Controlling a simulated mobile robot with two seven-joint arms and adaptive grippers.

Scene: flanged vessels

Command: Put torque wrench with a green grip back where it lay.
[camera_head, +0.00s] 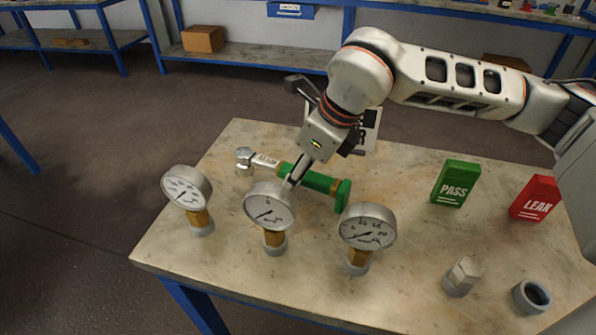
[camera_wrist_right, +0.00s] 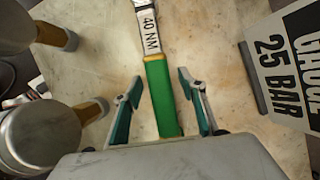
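The torque wrench with a green grip (camera_head: 322,182) lies on the table behind the row of gauges, its silver head to the left and its green end to the right. In the right wrist view its green grip (camera_wrist_right: 160,92) runs between my fingers, with its "40 NM" shaft beyond. My right gripper (camera_head: 296,178) is low over the wrench, partly hidden by the middle gauge in the head view. In the wrist view the right gripper (camera_wrist_right: 162,105) is open, with a gap on each side of the grip. My left gripper is not in view.
Three dial gauges, left (camera_head: 187,190), middle (camera_head: 268,208) and right (camera_head: 367,230), stand close in front. A "25 BAR" sign (camera_wrist_right: 282,65) stands near the gripper. A green PASS block (camera_head: 455,184), red LEAK block (camera_head: 535,198), hex fitting (camera_head: 462,277) and ring (camera_head: 532,296) are to the right.

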